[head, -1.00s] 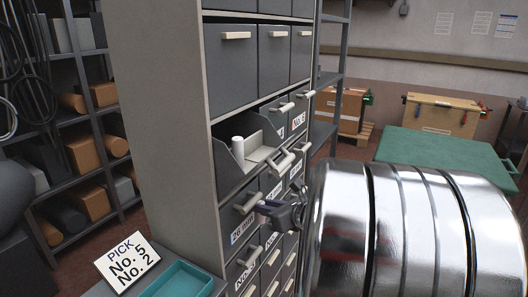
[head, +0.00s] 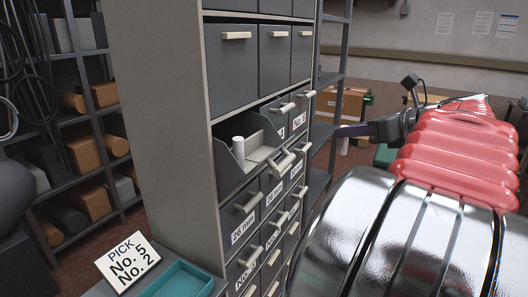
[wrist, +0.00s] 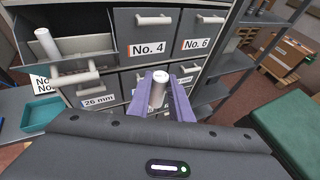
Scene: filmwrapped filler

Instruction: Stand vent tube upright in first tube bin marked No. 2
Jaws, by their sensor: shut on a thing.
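My gripper (wrist: 165,98) is shut on a white tube (wrist: 158,88), held between its purple fingers in front of the drawers. In the head view my gripper (head: 350,131) is to the right of the cabinet, with the tube (head: 342,147) hanging below the fingers. A pulled-out grey bin (head: 228,171) holds another white tube (head: 239,153), standing upright at its left side beside a low divider. The bin (wrist: 86,57) and that tube (wrist: 46,43) also show at upper left in the wrist view. I cannot read a No. 2 mark on any bin.
Shut drawers marked No. 4 (wrist: 147,48) and No. 6 (wrist: 195,44) are right of the open bin. A card (head: 128,262) reading "PICK No. 5 No. 2" stands by a teal tray (head: 178,281). A shelf rack (head: 328,100) stands behind the cabinet.

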